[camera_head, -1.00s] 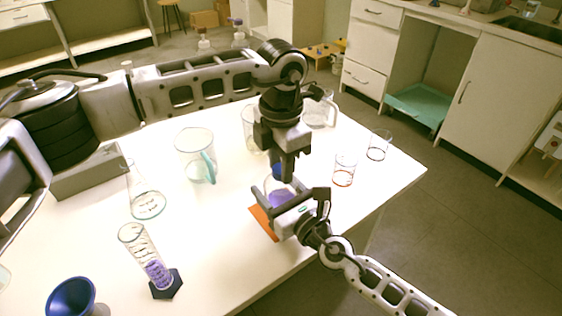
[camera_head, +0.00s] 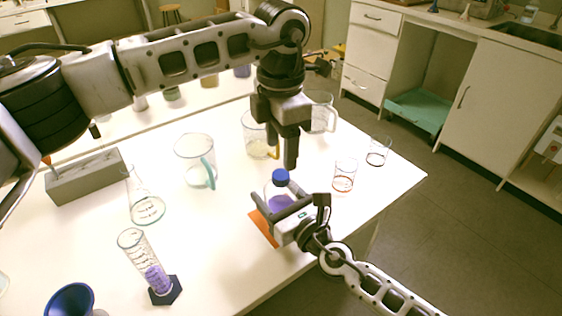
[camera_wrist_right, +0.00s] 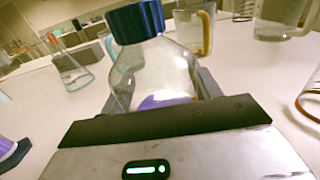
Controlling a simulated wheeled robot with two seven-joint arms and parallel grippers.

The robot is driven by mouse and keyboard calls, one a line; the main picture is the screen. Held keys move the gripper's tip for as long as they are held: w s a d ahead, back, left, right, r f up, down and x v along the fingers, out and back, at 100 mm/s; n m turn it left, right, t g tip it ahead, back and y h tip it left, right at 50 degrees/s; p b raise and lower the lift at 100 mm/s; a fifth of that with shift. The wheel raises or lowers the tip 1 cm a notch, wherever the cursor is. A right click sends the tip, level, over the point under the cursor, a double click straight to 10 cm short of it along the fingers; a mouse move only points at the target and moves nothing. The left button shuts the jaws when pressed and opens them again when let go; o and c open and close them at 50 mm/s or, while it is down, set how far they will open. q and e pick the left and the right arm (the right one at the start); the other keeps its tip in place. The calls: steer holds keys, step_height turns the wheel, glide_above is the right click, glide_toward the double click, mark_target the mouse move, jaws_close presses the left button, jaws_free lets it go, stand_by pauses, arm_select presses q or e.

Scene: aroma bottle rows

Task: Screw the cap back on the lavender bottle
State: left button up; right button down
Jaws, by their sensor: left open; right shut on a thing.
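The lavender bottle (camera_head: 277,203) is clear glass with purple liquid and stands upright on an orange mat (camera_head: 262,229). Its blue cap (camera_head: 281,176) sits on the neck. The bottle also shows in the right wrist view (camera_wrist_right: 160,72), with the cap (camera_wrist_right: 136,20) on top. My right gripper (camera_head: 273,202) is shut on the bottle's body, one finger on each side. My left gripper (camera_head: 291,160) hangs just above the cap, pointing down, open and apart from it. How tight the cap is cannot be told.
Glass beakers (camera_head: 195,162) and (camera_head: 344,176) stand around the bottle. A flask (camera_head: 146,207), a graduated cylinder (camera_head: 152,268) with purple liquid and a blue funnel (camera_head: 70,301) are at left. The table's right edge is near my right arm.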

arm_select(q)
step_height(320, 180, up, 6)
steer(key=shift+f, duration=0.1)
arm_select(e)
steer(key=shift+c, duration=1.3)
jaws_free()
arm_select(q)
step_height(320, 180, down, 2)
steer(key=shift+f+b, duration=0.1)
steer(key=shift+b, duration=1)
arm_select(e)
steer(key=v, duration=1.6)
